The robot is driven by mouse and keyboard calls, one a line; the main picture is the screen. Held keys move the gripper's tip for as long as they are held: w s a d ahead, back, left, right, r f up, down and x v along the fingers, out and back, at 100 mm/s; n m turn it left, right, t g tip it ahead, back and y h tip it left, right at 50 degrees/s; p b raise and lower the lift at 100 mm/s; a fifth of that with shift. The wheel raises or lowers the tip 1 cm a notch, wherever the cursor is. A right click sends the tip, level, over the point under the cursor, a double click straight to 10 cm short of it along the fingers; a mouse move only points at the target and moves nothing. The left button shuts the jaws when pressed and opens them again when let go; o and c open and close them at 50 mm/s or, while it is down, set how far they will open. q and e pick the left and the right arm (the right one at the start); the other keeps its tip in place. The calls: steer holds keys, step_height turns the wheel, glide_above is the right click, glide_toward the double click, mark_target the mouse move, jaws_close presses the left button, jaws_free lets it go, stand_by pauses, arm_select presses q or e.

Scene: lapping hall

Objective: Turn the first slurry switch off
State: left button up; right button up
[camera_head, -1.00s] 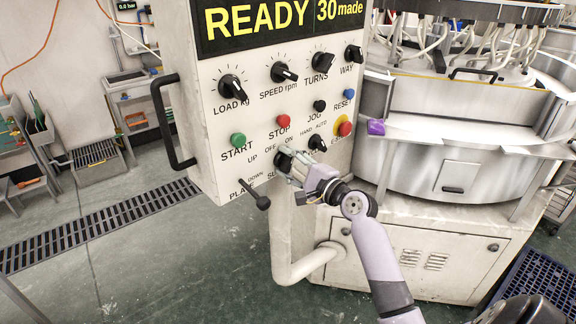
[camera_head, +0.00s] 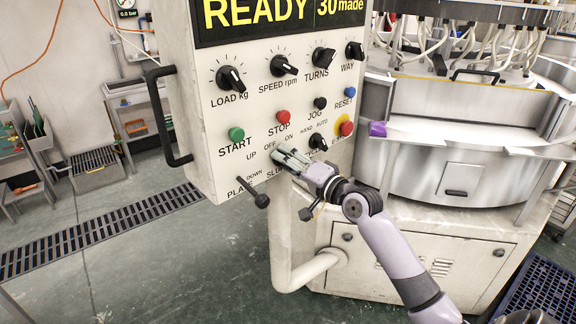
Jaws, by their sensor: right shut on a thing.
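The slurry switch is on the lower part of the white control panel (camera_head: 222,170), under the OFF and ON labels (camera_head: 270,145) and above a partly covered label starting "SLU". My right gripper (camera_head: 282,156) reaches in from the lower right. Its fingers are shut on the slurry switch and cover it, so I cannot tell which way its pointer faces. My left gripper is not in view.
Close by are the hand/auto switch (camera_head: 318,142), the red stop button (camera_head: 283,117), the green start button (camera_head: 236,134), the emergency button (camera_head: 346,128) and the up/down lever (camera_head: 262,200). A black handle (camera_head: 160,120) sticks out on the left. The lapping machine (camera_head: 440,165) stands right.

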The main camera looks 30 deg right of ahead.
steer(key=shift+f+n, duration=0.15)
steer(key=shift+n, duration=0.45)
steer(key=o, duration=1.2)
steer(key=shift+c, duration=0.2)
steer(key=s+d, duration=0.2)
steer(key=s, duration=1)
steer(key=shift+d, duration=0.1)
